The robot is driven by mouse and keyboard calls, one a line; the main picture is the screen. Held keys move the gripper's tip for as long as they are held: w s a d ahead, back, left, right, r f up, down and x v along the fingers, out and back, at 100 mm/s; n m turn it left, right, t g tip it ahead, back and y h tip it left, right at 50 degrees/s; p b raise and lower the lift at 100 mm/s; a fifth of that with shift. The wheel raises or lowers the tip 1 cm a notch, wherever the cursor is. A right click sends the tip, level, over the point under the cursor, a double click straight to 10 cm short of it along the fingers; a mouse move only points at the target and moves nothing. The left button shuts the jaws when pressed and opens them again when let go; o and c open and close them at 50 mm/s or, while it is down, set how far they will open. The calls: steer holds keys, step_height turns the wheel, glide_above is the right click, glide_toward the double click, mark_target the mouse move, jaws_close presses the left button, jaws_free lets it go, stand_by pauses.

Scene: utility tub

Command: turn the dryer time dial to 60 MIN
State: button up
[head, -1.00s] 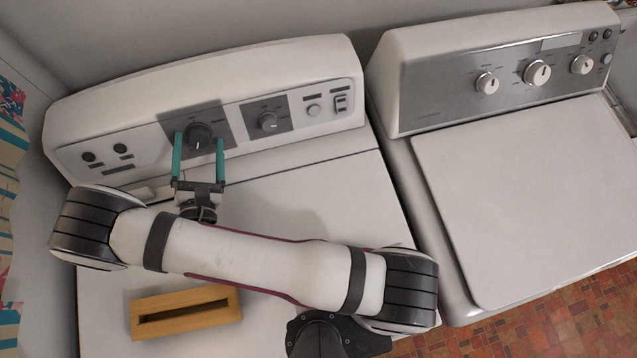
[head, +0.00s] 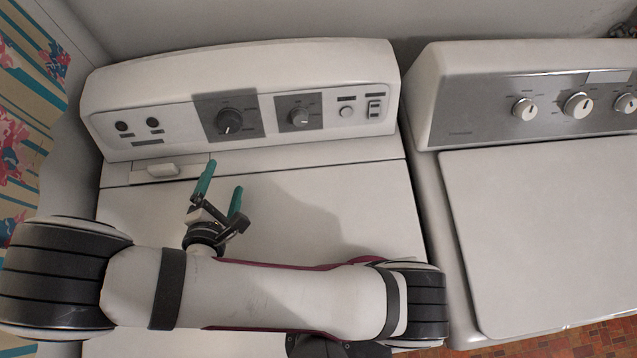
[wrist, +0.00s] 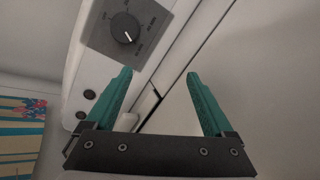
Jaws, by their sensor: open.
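The larger dark dial (head: 228,121) sits on a grey square plate at the left-middle of the left machine's control panel. It also shows in the wrist view (wrist: 126,28), with a white pointer line and printing around it too small to read. My gripper (head: 222,178) has teal fingers spread apart with nothing between them. It is below and clear of the dial, over the machine's top. In the wrist view, the dial is beyond the fingertips (wrist: 158,76), up and to the left.
A smaller dark dial (head: 300,116) on its own grey plate is to the right, then a round button (head: 346,111) and a rocker switch (head: 374,109). A second machine (head: 548,220) stands to the right. The left machine's top (head: 320,190) is largely clear.

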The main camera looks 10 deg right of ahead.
steer(key=w+m+g, duration=0.1)
steer(key=w+a+m+g+y, duration=0.1)
steer(key=m, duration=0.1)
steer(key=r+m+g, duration=0.1)
steer(key=m, duration=0.1)
steer(key=shift+w+a, duration=0.15)
steer(key=shift+w, duration=0.25)
steer(key=d+r+m+g+y, duration=0.4)
steer(key=r+m+g+y, duration=0.1)
steer(key=r+m, duration=0.55)
steer(key=s+d+r+m+g+h, duration=0.1)
steer(key=s+d+r+m+g, duration=0.1)
steer(key=s+d+m, duration=0.4)
steer(key=s+d+r+m+g+h, duration=0.1)
steer(key=s+d+r+m, duration=0.3)
steer(key=d, duration=0.9)
steer(key=s+m+g, duration=0.1)
steer(key=s+m, duration=0.1)
steer(key=s, duration=0.2)
steer(key=shift+d+m+g+h, duration=0.2)
steer(key=shift+m+g+h, duration=0.15)
steer(key=shift+g+h, duration=0.05)
steer(key=shift+s, duration=0.1)
steer(key=shift+s+d, duration=0.1)
